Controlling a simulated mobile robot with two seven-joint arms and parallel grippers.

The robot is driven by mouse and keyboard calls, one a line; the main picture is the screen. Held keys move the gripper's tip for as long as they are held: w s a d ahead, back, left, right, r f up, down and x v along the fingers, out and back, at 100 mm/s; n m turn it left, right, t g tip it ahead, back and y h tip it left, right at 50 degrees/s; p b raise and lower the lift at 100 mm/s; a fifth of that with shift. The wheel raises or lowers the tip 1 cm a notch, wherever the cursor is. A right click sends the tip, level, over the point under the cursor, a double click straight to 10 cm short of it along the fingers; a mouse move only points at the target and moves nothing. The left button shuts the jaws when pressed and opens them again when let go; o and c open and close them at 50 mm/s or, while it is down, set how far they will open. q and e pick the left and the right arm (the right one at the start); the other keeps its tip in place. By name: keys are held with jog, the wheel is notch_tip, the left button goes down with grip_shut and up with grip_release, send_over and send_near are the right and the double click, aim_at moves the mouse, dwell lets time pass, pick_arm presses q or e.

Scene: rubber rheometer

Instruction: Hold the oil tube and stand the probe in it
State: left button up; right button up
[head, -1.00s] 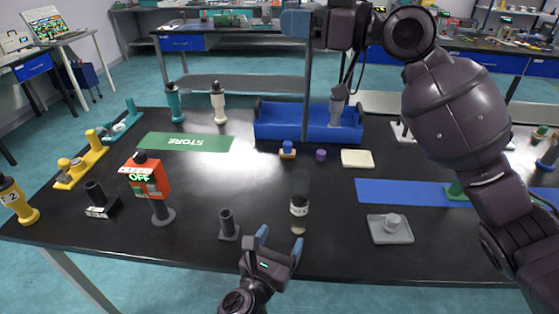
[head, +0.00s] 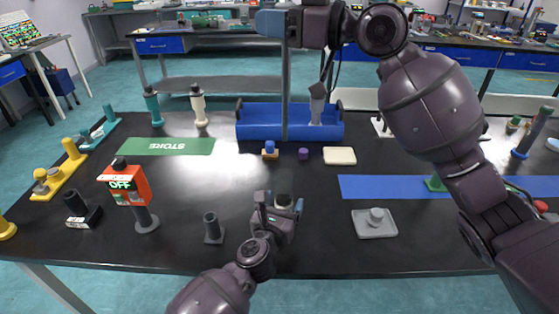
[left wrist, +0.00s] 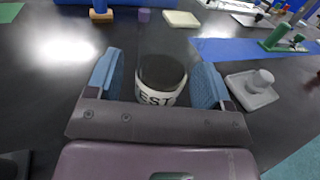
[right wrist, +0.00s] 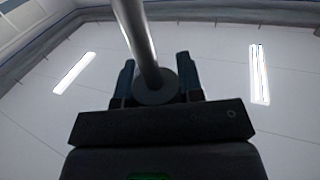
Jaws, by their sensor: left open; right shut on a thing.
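The oil tube (left wrist: 160,72), dark with a white band reading "TEST", stands upright on the black table between the fingers of my left gripper (left wrist: 160,88). In the head view the left gripper (head: 280,202) is low around the tube and hides most of it. Its fingers are open, with gaps on both sides. My right gripper (head: 272,22) is high above the table, shut on a long grey rod, the probe (head: 286,85), which hangs straight down, well above and behind the tube. The right wrist view shows the probe (right wrist: 143,40) with a round collar at the fingers.
A small grey stand (head: 213,230) is left of the tube; a grey tray (head: 375,226) with a knob is to its right. An orange device reading "OFF" (head: 125,184) stands further left. A blue tray (head: 258,125) lies behind. A blue strip (head: 385,188) is at right.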

pick_arm(q)
jog(key=shift+w, duration=0.1)
jog(key=shift+c, duration=0.4)
jog(key=c, duration=1)
pick_arm(e)
jog(key=shift+s+a, duration=0.1)
notch_tip(320, 180, down, 24)
jog(key=m+t+h, duration=0.2)
jog(key=m+t, duration=0.1)
jog(key=t, duration=0.1)
jog(key=shift+w+d, duration=0.2)
jog(key=shift+w, duration=0.05)
dwell(1.2)
